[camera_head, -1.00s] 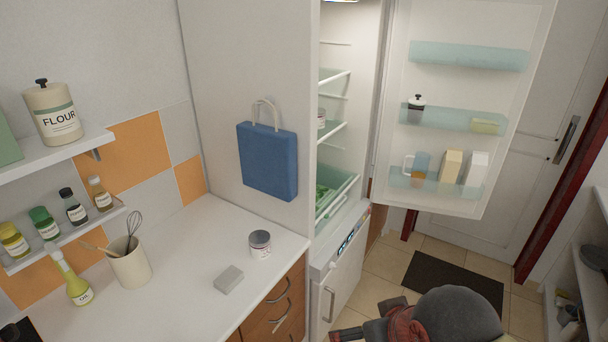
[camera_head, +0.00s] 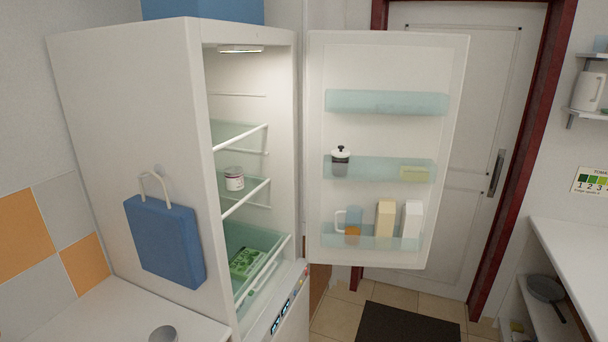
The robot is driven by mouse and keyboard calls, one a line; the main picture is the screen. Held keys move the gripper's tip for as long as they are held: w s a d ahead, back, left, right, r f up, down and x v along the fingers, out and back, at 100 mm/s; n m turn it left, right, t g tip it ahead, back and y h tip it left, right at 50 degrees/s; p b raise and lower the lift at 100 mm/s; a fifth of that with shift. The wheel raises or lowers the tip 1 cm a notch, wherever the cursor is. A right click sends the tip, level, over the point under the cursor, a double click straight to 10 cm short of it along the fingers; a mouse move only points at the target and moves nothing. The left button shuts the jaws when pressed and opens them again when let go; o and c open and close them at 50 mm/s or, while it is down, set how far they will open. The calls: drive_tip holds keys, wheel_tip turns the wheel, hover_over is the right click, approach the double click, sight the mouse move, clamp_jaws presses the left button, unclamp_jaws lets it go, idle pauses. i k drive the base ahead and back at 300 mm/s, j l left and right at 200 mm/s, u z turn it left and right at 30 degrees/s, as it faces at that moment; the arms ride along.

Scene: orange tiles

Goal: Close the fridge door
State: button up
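The white fridge (camera_head: 130,110) stands at the left of the picture with its lit interior showing. Its upper door (camera_head: 390,65) stands wide open to the right, with its inner side facing me. Inside the fridge are a can (camera_head: 234,179) and a green pack (camera_head: 246,262). My gripper is not in view.
A blue bag (camera_head: 166,240) hangs on the fridge's side, above a white counter (camera_head: 110,315). A closed white room door (camera_head: 480,110) with a red frame is behind the fridge door. A dark mat (camera_head: 405,325) lies on the tiled floor. A counter (camera_head: 575,260) runs along the right.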

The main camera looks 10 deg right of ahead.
sight(348, 72)
drive_tip(key=i+l+z, duration=0.35)
drive_tip(key=z, duration=0.15)
drive_tip(key=i+l+z, duration=0.6)
drive_tip(key=i+z, duration=0.35)
drive_tip(key=i+l+u, duration=0.1)
drive_tip(key=i+u, duration=0.15)
drive_tip(key=i, duration=0.2)
drive_tip(key=i+l+u, duration=0.25)
drive_tip(key=i, duration=0.2)
drive_tip(key=i+l+u, duration=0.3)
drive_tip(key=i, duration=0.15)
drive_tip(key=i+l+u, duration=0.7)
drive_tip(key=u, duration=0.2)
drive_tip(key=l, duration=0.1)
